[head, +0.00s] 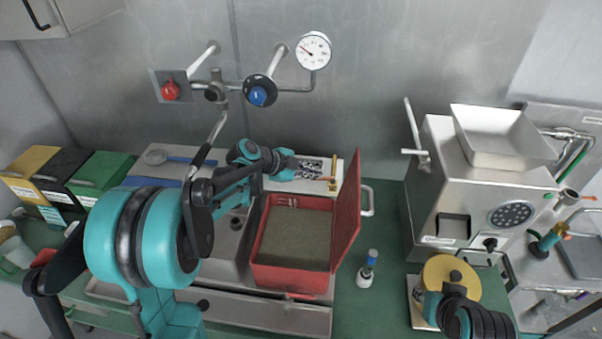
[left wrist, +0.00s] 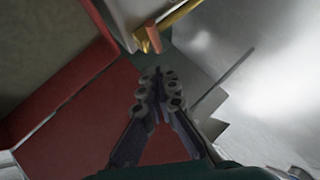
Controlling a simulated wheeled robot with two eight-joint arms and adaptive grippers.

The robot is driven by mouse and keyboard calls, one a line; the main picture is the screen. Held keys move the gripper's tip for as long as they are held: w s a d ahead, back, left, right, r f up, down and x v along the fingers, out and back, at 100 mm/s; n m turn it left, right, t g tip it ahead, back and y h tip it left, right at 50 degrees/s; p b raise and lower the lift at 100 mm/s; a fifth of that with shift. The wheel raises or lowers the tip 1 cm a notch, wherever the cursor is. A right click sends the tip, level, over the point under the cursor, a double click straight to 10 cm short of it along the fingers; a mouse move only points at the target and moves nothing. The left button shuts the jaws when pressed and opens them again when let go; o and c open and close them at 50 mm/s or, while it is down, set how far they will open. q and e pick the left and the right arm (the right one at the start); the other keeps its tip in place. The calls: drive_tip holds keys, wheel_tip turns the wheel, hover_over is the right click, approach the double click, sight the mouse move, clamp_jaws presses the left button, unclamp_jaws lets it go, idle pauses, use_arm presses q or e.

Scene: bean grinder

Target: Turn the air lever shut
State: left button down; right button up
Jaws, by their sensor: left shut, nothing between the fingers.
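The orange-tipped brass bar (head: 332,172) stands behind the red box, near my left gripper (head: 314,168). In the left wrist view, this yellow bar with its orange-red end (left wrist: 152,38) lies just beyond the fingertips, with a gap between. My left gripper (left wrist: 160,84) is shut and empty. I cannot tell for sure whether this bar is the air lever. A pale lever (head: 413,125) also stands on the steel machine's left side. My right arm comes in at the bottom right; its fingers cannot be made out.
The red box (head: 262,255) with its raised lid (head: 349,210) stands close below my left gripper. Wall pipes carry a red knob (head: 170,90), a blue knob (head: 258,95) and a gauge (head: 313,51). The steel machine (head: 448,190) and a yellow-topped can (head: 452,268) are right.

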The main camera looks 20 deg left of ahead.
sight(323, 178)
use_arm(q)
drive_tip(key=shift+w+a+f+b, duration=0.15)
drive_tip(key=shift+w+f, duration=0.25)
drive_tip(key=shift+f, duration=0.2)
drive_tip(key=shift+w+f+b, duration=0.2)
drive_tip(key=shift+w+f, duration=0.15)
drive_tip(key=shift+f, duration=0.2)
drive_tip(key=shift+w+a+f+b, duration=0.15)
drive_tip(key=shift+w+f, duration=0.25)
drive_tip(key=shift+f, duration=0.2)
drive_tip(key=shift+d, duration=0.1)
drive_tip(key=shift+w+f+b, duration=0.3)
drive_tip(key=shift+w+f, duration=0.05)
drive_tip(key=shift+a+r, duration=0.15)
drive_tip(key=shift+a, duration=0.1)
drive_tip(key=shift+w, duration=0.1)
